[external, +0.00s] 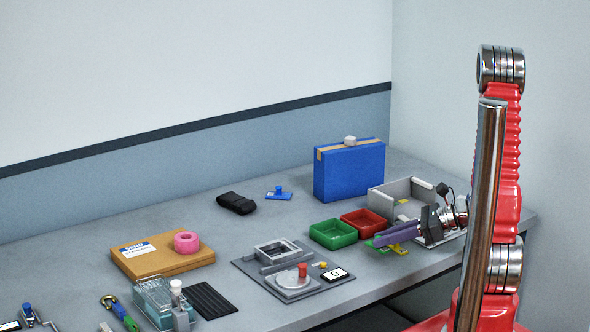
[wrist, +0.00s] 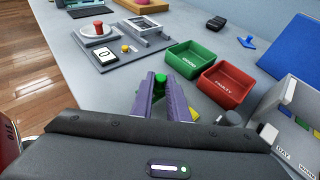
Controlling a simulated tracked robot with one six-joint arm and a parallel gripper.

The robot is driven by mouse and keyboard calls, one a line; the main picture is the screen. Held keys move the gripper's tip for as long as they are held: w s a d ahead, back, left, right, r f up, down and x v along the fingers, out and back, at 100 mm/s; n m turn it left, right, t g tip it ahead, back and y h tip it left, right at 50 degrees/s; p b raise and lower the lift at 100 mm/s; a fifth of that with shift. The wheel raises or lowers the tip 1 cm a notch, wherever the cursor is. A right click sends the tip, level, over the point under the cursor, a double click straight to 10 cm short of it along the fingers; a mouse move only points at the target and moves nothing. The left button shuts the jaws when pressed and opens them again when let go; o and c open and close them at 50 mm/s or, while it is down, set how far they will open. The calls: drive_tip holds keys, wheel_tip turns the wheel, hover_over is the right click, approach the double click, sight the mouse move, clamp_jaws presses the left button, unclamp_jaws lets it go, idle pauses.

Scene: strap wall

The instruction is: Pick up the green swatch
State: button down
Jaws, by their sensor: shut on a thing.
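The green swatch (external: 375,246) is a small flat green piece at the tips of my gripper (external: 382,240), close to the table top. In the wrist view, a sliver of the green swatch (wrist: 160,78) shows between the purple fingertips of my gripper (wrist: 160,84). The fingers are shut on it and hide most of it. I cannot tell if it still touches the table.
A yellow piece (external: 398,249) lies beside the fingers. A green tray (external: 333,240) and a red tray (external: 362,231) stand just beyond the fingertips. A grey open box (external: 390,196) stands behind. The table's front edge is close.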

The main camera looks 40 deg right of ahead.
drive_tip(key=shift+r, duration=3.75)
drive_tip(key=shift+a, duration=0.1)
